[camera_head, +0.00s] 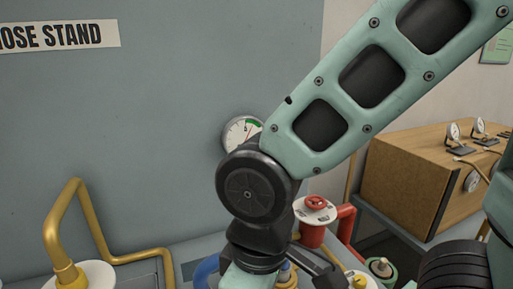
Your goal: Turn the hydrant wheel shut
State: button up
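A small red handwheel (316,203) sits on a white round flange on top of a red standpipe (312,236), right of my wrist. It is the only red wheel in view, and I take it for the hydrant wheel. My teal and black arm comes down from the upper right and bends at a round black joint left of the wheel. My gripper (322,268) shows only in part, as dark pieces at the bottom edge below the wheel, apart from it in the picture. Its fingertips are cut off or hidden, so its opening and any contact are unclear.
A pressure gauge (240,132) on the grey wall is partly behind my arm. A yellow pipe (100,225) bends up at the left. A blue curved part (207,271) shows beside my wrist. A wooden box (415,180) with small gauges stands at the right. A green cylinder (380,268) is below it.

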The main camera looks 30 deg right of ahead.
aim_at(315, 200)
jog(key=i+z, duration=0.1)
jog(key=z, duration=0.3)
jog(key=i+l+z, duration=0.1)
jog(key=z, duration=0.3)
